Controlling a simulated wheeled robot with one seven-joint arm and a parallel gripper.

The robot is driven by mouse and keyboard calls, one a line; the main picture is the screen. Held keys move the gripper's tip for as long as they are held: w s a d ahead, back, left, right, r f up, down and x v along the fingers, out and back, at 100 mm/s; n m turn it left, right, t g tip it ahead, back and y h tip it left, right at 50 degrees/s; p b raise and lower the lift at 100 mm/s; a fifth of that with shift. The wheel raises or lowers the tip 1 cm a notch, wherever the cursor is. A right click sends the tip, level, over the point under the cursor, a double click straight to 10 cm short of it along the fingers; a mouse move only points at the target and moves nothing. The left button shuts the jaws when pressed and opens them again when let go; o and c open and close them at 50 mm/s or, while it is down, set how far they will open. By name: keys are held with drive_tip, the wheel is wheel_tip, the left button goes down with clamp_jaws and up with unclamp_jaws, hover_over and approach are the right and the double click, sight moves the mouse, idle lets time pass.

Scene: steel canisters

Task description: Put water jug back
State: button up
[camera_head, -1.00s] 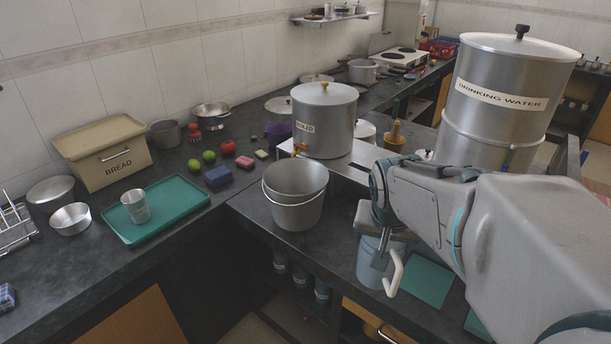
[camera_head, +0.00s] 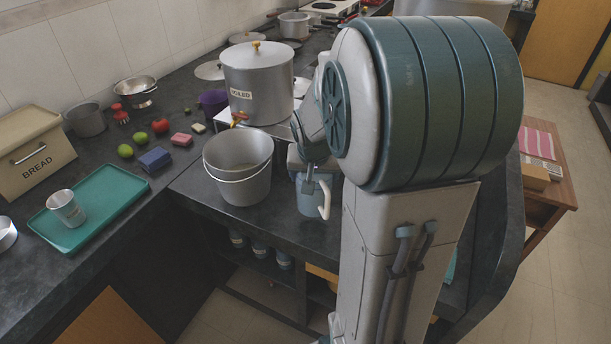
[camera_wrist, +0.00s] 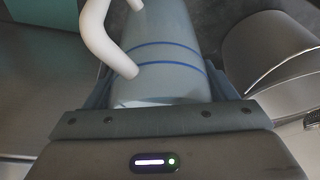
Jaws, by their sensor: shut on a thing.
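The water jug (camera_head: 311,201) is pale blue-grey with a white handle, just right of a steel bucket in the head view. In the wrist view the jug (camera_wrist: 165,62) shows two dark blue stripes, its handle towards the upper left. My gripper (camera_head: 309,178) is shut on the jug from above; in the wrist view my gripper (camera_wrist: 160,95) has a jaw on each side of it. The jug looks roughly upright. I cannot tell whether its base touches the counter. My arm hides the counter to its right.
The steel bucket (camera_head: 238,170) stands close left of the jug; its side also shows in the wrist view (camera_wrist: 275,45). Behind is the canister marked BOILED (camera_head: 258,85) with a tap. A teal tray (camera_head: 90,222) with a steel tumbler (camera_head: 66,208) lies left. The counter's front edge is near.

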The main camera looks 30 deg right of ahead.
drive_tip(key=shift+a+x, duration=0.15)
drive_tip(key=shift+x, duration=1.15)
drive_tip(key=shift+a+x, duration=0.15)
drive_tip(key=shift+x, duration=1.15)
drive_tip(key=shift+w+f, duration=0.1)
drive_tip(key=shift+f, duration=0.15)
drive_tip(key=o, duration=1.7)
